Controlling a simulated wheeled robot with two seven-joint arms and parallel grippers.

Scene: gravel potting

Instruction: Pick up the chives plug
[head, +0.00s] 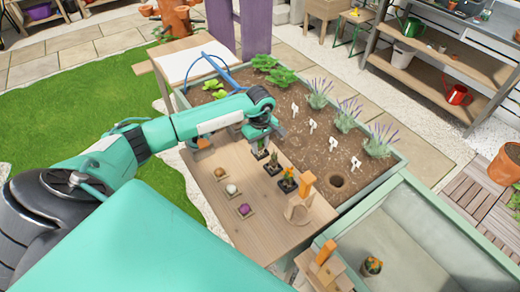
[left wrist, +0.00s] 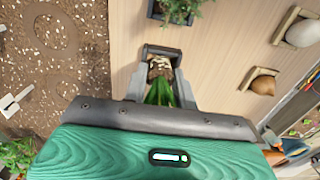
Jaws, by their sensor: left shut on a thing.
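The chives plug shows in the left wrist view (left wrist: 160,94) as green leaves above a brown soil ball. My left gripper (left wrist: 160,82) is shut on it, with a grey finger on each side. A black square holder edge (left wrist: 162,50) shows just beyond the soil ball; I cannot tell whether the plug is clear of it. In the head view my left gripper (head: 259,139) points down over the far end of the row of small black holders on the wooden table (head: 225,180), and its jaws largely hide the plug. My right gripper is not in view.
Two other plugs stand in black holders (head: 272,168) (head: 288,184) close by. Bulbs sit on small wooden trays (head: 231,189) to the left. The soil bed (head: 312,160) has white markers, lavender and a hole (head: 336,181). An upright wooden piece (head: 299,212) stands near the table's right edge.

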